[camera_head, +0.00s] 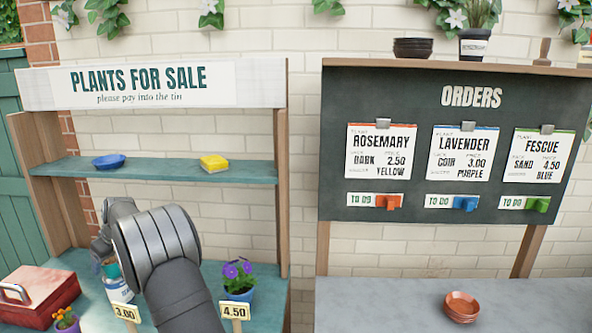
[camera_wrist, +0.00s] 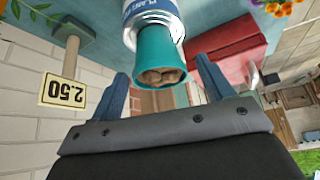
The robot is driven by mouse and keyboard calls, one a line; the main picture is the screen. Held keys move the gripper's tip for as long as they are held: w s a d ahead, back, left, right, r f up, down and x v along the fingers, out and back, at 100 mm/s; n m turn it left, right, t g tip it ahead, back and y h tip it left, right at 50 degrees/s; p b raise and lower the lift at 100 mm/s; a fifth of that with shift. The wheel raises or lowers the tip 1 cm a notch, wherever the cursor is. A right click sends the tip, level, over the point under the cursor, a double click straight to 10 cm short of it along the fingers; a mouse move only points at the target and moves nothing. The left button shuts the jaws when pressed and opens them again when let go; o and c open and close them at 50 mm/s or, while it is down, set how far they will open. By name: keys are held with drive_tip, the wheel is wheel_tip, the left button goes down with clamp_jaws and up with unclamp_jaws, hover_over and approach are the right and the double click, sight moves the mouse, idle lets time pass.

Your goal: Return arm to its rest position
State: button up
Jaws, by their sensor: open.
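In the head view the same container (camera_head: 119,289) stands on the counter, partly hidden by my arm. The fingers are hidden there.
A shelf (camera_head: 150,168) is above. The grey bench (camera_head: 400,305) is mostly clear.

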drive_tip(key=x, duration=0.3)
drive_tip(key=shift+d+r, duration=0.15)
drive_tip(key=shift+r, duration=1.65)
